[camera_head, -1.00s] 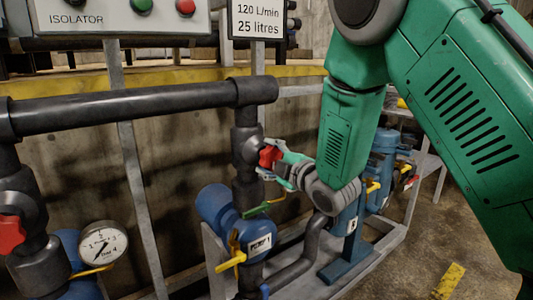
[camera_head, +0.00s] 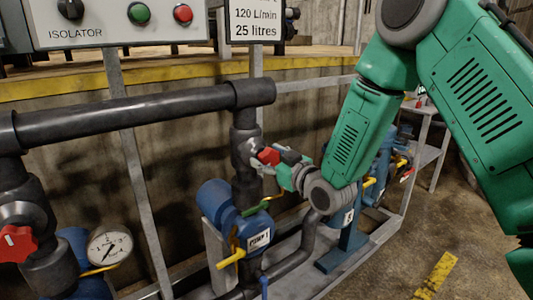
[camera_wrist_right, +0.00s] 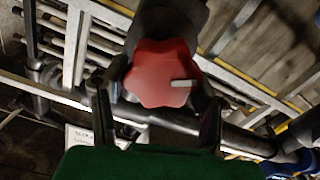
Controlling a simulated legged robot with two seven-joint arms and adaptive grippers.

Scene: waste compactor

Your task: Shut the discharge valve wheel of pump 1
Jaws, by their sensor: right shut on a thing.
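The red valve wheel (camera_head: 268,156) sits on the dark vertical pipe above the blue pump labelled PUMP 1 (camera_head: 258,240). My right gripper (camera_head: 272,163) is at this wheel, with its arm coming in from the right. In the right wrist view the red wheel (camera_wrist_right: 163,74) has a lobed rim and a pale bar mark pointing right. The gripper's two dark fingers (camera_wrist_right: 158,118) stand on either side of the wheel, shut on it. My left gripper is not in view.
Another red wheel (camera_head: 16,243) and a pressure gauge (camera_head: 109,245) are at the left. A thick black pipe (camera_head: 130,113) runs across above. The control box (camera_head: 115,22) is at upper left. Yellow handles (camera_head: 230,259) stick out near the pump. Open floor lies at the right.

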